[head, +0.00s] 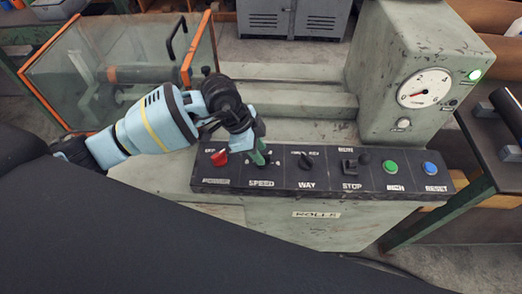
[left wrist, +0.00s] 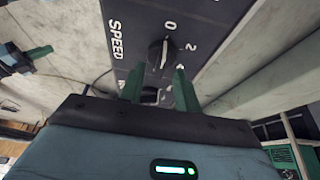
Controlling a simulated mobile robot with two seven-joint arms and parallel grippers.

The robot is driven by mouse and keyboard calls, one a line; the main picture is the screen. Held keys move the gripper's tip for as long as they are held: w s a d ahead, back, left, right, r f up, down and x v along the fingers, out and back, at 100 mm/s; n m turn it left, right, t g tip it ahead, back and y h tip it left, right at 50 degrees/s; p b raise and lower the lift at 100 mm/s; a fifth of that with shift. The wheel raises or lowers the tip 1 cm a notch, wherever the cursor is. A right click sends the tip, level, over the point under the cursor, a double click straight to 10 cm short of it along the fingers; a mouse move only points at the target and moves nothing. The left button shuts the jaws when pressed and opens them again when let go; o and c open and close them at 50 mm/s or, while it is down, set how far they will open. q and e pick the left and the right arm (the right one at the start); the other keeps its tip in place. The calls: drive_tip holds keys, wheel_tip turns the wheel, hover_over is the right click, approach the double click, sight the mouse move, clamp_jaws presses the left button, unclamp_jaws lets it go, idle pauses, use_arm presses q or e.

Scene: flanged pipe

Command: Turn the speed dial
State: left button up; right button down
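The speed dial (left wrist: 160,54) is a small black knob with a white line, on a dark panel marked SPEED, 0 and 2. In the left wrist view its line lies towards the 0 side. My left gripper (left wrist: 158,88) has its two green fingers apart, one on either side of the dial's line of approach, with nothing held. Whether they touch the knob cannot be told. In the head view my left gripper (head: 259,152) is over the SPEED place and hides the dial. A green and black shape at the wrist view's left edge looks like my right gripper (left wrist: 30,55); its fingers are unclear.
Along the panel are a red power switch (head: 219,158), the WAY knob (head: 306,161), the STOP switch (head: 350,165), a green button (head: 390,167) and a blue reset button (head: 430,168). A gauge (head: 425,88) is on the housing behind. A clear orange-edged guard (head: 75,75) stands at left.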

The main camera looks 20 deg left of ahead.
use_arm(q)
drive_tip(key=shift+w+d+f, duration=0.1)
drive_tip(key=shift+d+f, duration=0.15)
drive_tip(key=shift+f, duration=0.4)
clamp_jaws()
